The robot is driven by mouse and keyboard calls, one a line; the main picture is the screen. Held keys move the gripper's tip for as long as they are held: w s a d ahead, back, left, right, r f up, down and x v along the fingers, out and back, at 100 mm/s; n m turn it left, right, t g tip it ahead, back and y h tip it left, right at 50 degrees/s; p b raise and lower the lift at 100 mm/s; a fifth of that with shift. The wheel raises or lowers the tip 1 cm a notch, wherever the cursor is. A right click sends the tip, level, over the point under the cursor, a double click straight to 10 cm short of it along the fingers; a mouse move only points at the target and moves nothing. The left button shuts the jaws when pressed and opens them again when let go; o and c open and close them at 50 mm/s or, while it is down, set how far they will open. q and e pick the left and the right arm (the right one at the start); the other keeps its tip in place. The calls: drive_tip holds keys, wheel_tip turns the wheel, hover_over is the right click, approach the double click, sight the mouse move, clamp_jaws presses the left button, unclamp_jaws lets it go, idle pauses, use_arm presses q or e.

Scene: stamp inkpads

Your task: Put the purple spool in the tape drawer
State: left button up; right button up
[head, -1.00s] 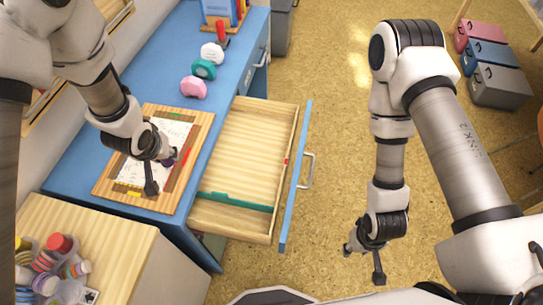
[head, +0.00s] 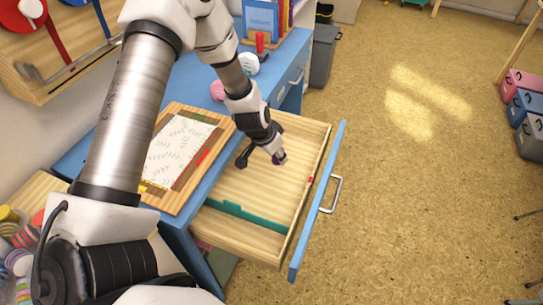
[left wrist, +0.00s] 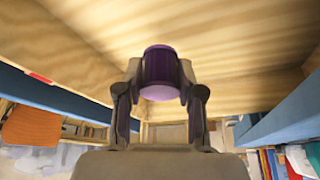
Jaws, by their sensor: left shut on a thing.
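The purple spool (left wrist: 160,68) is held between the fingertips of my left gripper (head: 262,160). Both flat ends of the spool show in the left wrist view, with wood grain behind it. In the head view only a small purple part of the spool (head: 278,161) shows at the fingertips. My left gripper is over the open drawer (head: 248,190), which has a pale wooden inside and a blue front. I cannot tell the gap between the spool and the drawer floor. My right gripper is out of view.
A teal divider (head: 247,216) crosses the near end of the drawer. The blue drawer front (head: 316,205) has a metal handle (head: 331,194). A wooden board (head: 182,112) with patterned paper lies on the blue desk (head: 186,72). The floor at right is largely clear.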

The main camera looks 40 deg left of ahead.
sight(275, 163)
use_arm(q)
wheel_tip(275, 163, down, 5)
drive_tip(key=shift+a+r+b, duration=0.1)
drive_tip(key=shift+r+b, duration=0.05)
drive_tip(key=shift+b, duration=0.95)
drive_tip(key=shift+f, duration=0.2)
drive_tip(key=o, duration=1)
drive_tip(key=shift+r, duration=0.1)
drive_tip(key=p+v, duration=0.9)
drive_tip(key=v, duration=0.3)
drive_tip(key=shift+r, duration=0.15)
